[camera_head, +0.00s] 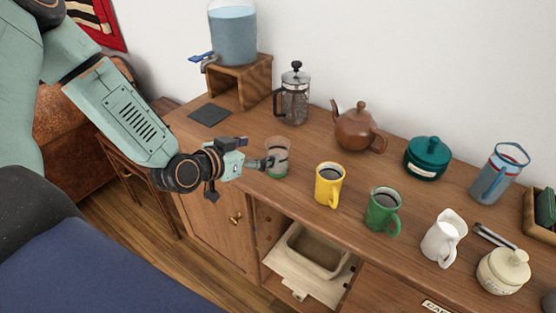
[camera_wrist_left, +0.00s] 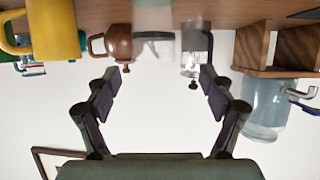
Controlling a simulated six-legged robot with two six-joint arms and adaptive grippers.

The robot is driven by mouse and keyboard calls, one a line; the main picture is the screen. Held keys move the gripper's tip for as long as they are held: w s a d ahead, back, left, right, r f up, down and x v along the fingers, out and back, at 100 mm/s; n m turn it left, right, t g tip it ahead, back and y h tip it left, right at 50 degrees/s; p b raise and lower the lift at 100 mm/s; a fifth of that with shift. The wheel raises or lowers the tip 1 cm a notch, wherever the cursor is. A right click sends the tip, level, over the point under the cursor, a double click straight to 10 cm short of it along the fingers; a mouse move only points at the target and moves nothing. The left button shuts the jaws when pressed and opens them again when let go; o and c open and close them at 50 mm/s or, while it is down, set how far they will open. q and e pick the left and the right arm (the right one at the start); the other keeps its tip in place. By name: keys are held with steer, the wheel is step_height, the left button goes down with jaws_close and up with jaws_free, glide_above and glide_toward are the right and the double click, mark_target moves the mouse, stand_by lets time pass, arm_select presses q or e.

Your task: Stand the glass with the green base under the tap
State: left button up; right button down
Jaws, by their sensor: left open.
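The glass with the green base (camera_head: 278,170) stands upright on the wooden counter, left of the yellow mug. My left gripper (camera_head: 268,162) is open at the glass's left side, one finger overlapping it in the head view. In the left wrist view, which is upside down, the gripper (camera_wrist_left: 163,82) has its fingers spread wide; a pale see-through shape between and beyond them seems to be the glass (camera_wrist_left: 153,14). The tap (camera_head: 207,62) with a blue handle is on the water dispenser (camera_head: 233,38), over a dark square mat (camera_head: 209,115). My right gripper is not in view.
A wooden stand (camera_head: 240,82) carries the dispenser. A French press (camera_head: 293,98) and brown teapot (camera_head: 357,128) stand behind the glass. The yellow mug (camera_head: 329,185) and green mug (camera_head: 383,210) stand to its right. The counter between mat and glass looks clear.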

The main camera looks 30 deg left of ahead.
mark_target(284, 144)
arm_select(q)
steer(key=shift+d+b+x, duration=0.15)
steer(key=shift+b+x, duration=0.3)
steer(key=shift+x, duration=0.5)
steer(key=shift+d+b+x, duration=0.15)
steer(key=shift+b+x, duration=0.25)
steer(key=shift+x, duration=0.6)
steer(key=shift+b+x, duration=0.45)
steer(key=shift+x, duration=1.3)
steer(key=shift+s+d, duration=0.1)
steer(key=shift+c, duration=0.3)
steer(key=shift+s, duration=0.1)
steer(key=shift+c, duration=0.8)
steer(key=c, duration=0.4)
jaws_close()
